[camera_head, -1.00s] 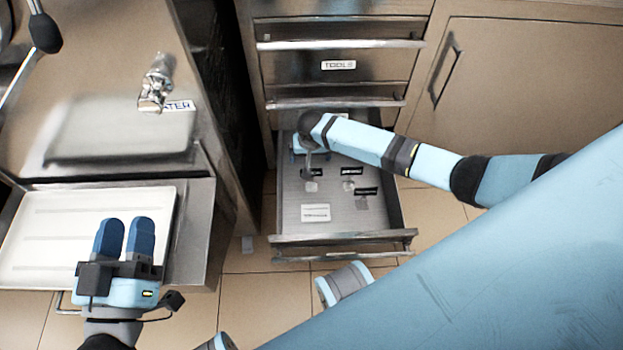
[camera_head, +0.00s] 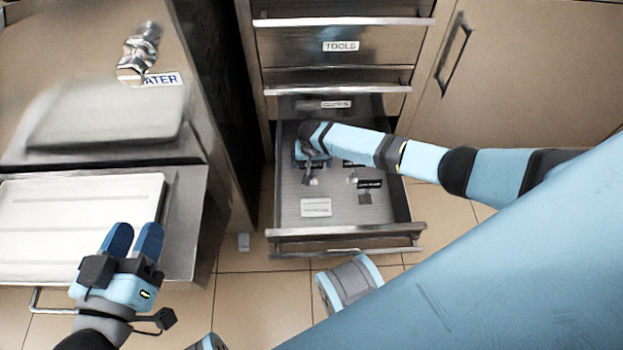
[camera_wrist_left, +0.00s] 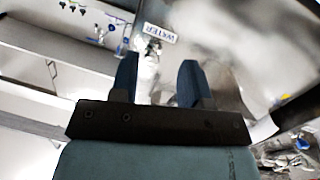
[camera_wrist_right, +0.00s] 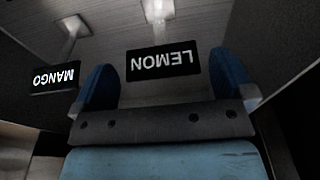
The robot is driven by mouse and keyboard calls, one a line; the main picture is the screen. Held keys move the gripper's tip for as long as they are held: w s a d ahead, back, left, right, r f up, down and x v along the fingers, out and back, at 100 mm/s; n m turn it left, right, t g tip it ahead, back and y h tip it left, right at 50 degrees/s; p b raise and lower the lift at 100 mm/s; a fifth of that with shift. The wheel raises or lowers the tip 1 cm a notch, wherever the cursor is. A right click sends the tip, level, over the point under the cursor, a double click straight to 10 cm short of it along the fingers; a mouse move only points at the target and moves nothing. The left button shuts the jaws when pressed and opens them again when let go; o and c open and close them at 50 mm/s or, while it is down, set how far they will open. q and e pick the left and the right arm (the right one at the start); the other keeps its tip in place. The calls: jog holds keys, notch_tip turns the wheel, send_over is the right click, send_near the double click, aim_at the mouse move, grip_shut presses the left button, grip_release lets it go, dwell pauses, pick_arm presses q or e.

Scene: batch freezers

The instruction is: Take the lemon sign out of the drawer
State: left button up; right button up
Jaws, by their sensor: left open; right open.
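The lemon sign (camera_wrist_right: 163,62) is a small black plate with white letters, upside down in the right wrist view. It has a pale stem and stands inside the open drawer (camera_head: 340,233). My right gripper (camera_head: 311,157) is inside the drawer, open, with one finger on each side of the sign in the right wrist view; contact cannot be told. In the head view my right arm covers part of this area and the lettering there is unreadable. My left gripper (camera_head: 133,240) is open and empty near the tray at the left.
The mango sign (camera_wrist_right: 54,77) stands left of the lemon sign in the right wrist view. Another black sign (camera_head: 369,184) and a white card (camera_head: 316,207) are in the drawer. A closed drawer labelled TOOLS (camera_head: 340,46) is above. A white tray (camera_head: 75,215) lies left.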

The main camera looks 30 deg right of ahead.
aim_at(312, 172)
jog(key=shift+w+f+b, duration=0.2)
jog(key=shift+f+b, duration=0.25)
jog(key=shift+f, duration=0.8)
jog(key=shift+r, duration=0.1)
jog(key=c, duration=1.1)
jog(key=shift+o, duration=0.2)
jog(key=shift+r, duration=0.15)
